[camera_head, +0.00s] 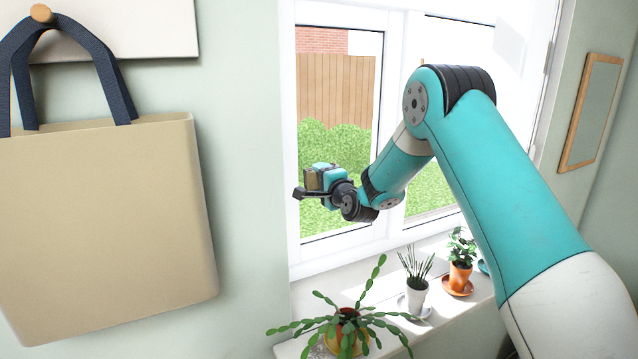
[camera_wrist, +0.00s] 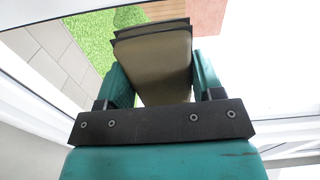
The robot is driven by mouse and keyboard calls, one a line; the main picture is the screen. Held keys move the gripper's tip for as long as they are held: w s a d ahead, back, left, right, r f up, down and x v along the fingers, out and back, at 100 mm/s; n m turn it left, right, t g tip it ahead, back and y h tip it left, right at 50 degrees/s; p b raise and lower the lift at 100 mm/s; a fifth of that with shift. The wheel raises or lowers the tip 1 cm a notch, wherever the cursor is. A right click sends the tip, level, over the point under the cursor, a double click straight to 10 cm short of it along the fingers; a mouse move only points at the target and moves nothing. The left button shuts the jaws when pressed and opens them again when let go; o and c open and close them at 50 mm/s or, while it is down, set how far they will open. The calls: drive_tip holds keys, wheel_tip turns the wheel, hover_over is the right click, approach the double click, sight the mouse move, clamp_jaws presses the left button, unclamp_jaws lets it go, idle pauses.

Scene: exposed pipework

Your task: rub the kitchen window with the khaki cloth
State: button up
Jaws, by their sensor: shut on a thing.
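The kitchen window (camera_head: 338,100) has white frames and shows a fence and green hedge through its glass. My gripper (camera_head: 318,178) is in front of the left pane in the head view, towards its lower part. In the wrist view, my gripper (camera_wrist: 162,80) is shut on the khaki cloth (camera_wrist: 160,65), a folded pad with dark edges between the two teal fingers. A small part of the cloth (camera_head: 312,180) shows in the head view. I cannot tell whether the cloth touches the glass.
Several potted plants, among them a trailing cactus (camera_head: 347,325), a white pot (camera_head: 416,298) and an orange pot (camera_head: 460,275), stand on the sill below my arm. A beige bag (camera_head: 105,220) hangs at left. A framed mirror (camera_head: 590,115) hangs at right.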

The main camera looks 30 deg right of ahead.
drive_tip(key=shift+d+b, duration=1)
drive_tip(key=shift+d, duration=0.65)
drive_tip(key=shift+a, duration=0.2)
drive_tip(key=a+p, duration=0.1)
drive_tip(key=a, duration=0.2)
drive_tip(key=shift+w+a+r+p, duration=0.15)
drive_tip(key=shift+r+p, duration=0.05)
drive_tip(key=shift+p, duration=0.15)
drive_tip(key=shift+a+f, duration=0.1)
drive_tip(key=shift+a, duration=0.15)
drive_tip(key=shift+c, duration=0.2)
